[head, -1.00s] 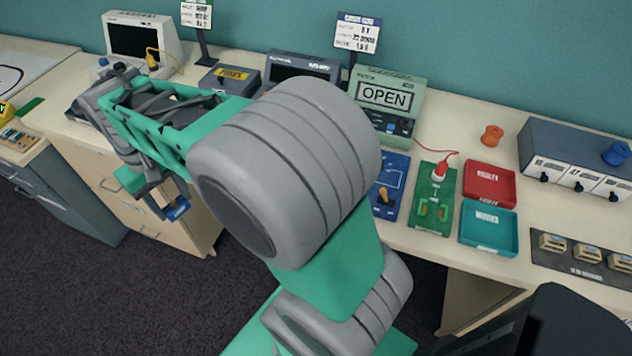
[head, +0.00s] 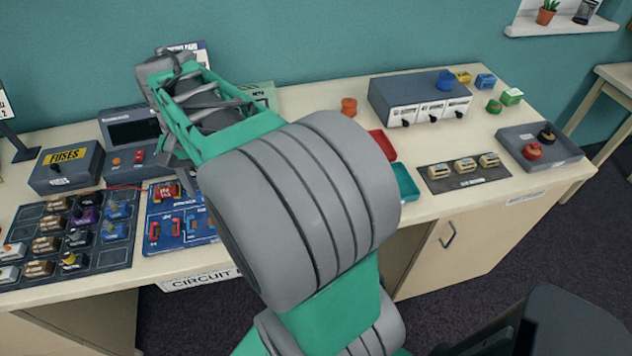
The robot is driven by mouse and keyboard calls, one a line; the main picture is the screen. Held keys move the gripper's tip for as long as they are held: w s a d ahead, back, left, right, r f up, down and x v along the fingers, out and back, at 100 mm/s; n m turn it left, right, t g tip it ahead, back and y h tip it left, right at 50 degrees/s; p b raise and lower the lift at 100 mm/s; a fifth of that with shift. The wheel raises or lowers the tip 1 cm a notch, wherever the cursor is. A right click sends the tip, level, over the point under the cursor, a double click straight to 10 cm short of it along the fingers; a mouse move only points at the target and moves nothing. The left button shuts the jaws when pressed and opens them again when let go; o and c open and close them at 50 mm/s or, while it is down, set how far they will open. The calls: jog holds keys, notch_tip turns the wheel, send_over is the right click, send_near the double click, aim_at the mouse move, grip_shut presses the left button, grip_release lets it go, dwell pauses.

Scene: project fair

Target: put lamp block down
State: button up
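My gripper (head: 184,182) points down over the back of the blue circuit board (head: 176,253) on the long bench. My own arm covers much of it, so I cannot tell whether its fingers are open or shut. No block shows clearly between the fingers, and I cannot make out which piece is the lamp block. A red block (head: 164,193) is at the board's back left, just left of the fingers. Other small red and blue pieces sit on the front of the board.
A dark sectioned tray (head: 112,258) of several blocks lies left of the board. The fuses box (head: 68,167) and a dark-screened device (head: 130,131) stand behind. Red (head: 383,145) and teal (head: 405,183) trays lie right of my arm; a grey tray (head: 560,150) is at the far right.

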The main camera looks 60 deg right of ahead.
jog(key=s+d+r+m+b, duration=0.2)
jog(key=s+d+m+b, duration=0.1)
jog(key=s+d+m, duration=1.3)
jog(key=s+r+m+b, duration=0.1)
jog(key=s+m+b, duration=0.2)
jog(key=s+m, duration=1.6)
jog(key=w+d+f, duration=0.1)
jog(key=d+f, duration=0.2)
jog(key=d, duration=0.1)
jog(key=w+d+f+p, duration=0.1)
jog(key=d+f, duration=0.2)
jog(key=d, duration=0.1)
jog(key=w+d+f+p, duration=0.1)
jog(key=w+d+f, duration=0.1)
jog(key=d, duration=0.3)
jog(key=shift+w+d+f, duration=0.1)
jog(key=shift+f, duration=0.75)
notch_tip(320, 180, down, 3)
jog(key=shift+r, duration=0.2)
jog(key=shift+f, duration=0.1)
